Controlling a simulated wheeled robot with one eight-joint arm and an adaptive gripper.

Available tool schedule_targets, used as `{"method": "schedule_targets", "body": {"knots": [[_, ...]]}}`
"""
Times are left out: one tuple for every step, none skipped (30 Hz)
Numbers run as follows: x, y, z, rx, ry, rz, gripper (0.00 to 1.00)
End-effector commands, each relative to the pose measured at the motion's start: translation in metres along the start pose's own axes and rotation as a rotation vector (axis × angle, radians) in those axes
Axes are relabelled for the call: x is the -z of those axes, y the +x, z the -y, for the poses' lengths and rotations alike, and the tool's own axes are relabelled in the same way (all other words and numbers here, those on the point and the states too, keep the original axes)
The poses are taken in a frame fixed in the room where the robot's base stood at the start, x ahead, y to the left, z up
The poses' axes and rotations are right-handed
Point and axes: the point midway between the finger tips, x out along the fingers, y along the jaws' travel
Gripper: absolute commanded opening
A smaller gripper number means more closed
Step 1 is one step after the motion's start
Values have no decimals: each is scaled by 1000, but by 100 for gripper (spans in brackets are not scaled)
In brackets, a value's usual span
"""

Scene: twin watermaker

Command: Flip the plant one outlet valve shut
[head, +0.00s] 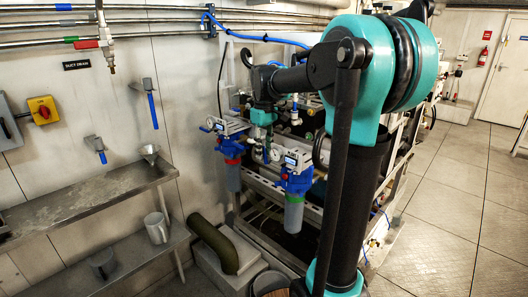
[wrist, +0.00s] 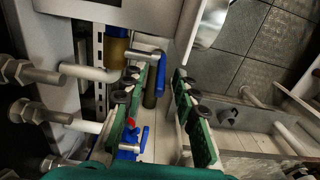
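In the wrist view, my gripper (wrist: 161,75) shows two green fingers with dark round pads, spread apart with a gap between them. A small valve with a blue handle (wrist: 130,145) and a red mark is low, by the left finger's base. A metal lever fitting (wrist: 135,54) with a blue part beside it lies by the left fingertip. I cannot tell which of these is the plant one outlet valve, or whether a finger touches either. In the head view, my wrist hangs over the filter area and the fingers are too small to make out clearly.
Two blue-topped filter housings (head: 296,183) and (head: 229,155) stand on the plant frame. A metal shelf (head: 85,200) is at left. White pipes (wrist: 90,73) cross the wrist view. Open floor (head: 450,210) is at right.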

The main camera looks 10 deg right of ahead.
Motion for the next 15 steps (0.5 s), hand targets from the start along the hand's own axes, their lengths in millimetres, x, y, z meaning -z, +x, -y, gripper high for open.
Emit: {"method": "schedule_targets", "body": {"knots": [[0,3,0,0,0,0,29],[0,4,0,0,0,0,29],[0,5,0,0,0,0,29],[0,6,0,0,0,0,29],[0,6,0,0,0,0,29],[0,6,0,0,0,0,29],[0,6,0,0,0,0,29],[0,6,0,0,0,0,29],[0,6,0,0,0,0,29],[0,6,0,0,0,0,29],[0,6,0,0,0,0,29],[0,6,0,0,0,0,26],[0,6,0,0,0,0,22],[0,6,0,0,0,0,18],[0,6,0,0,0,0,13]]}}
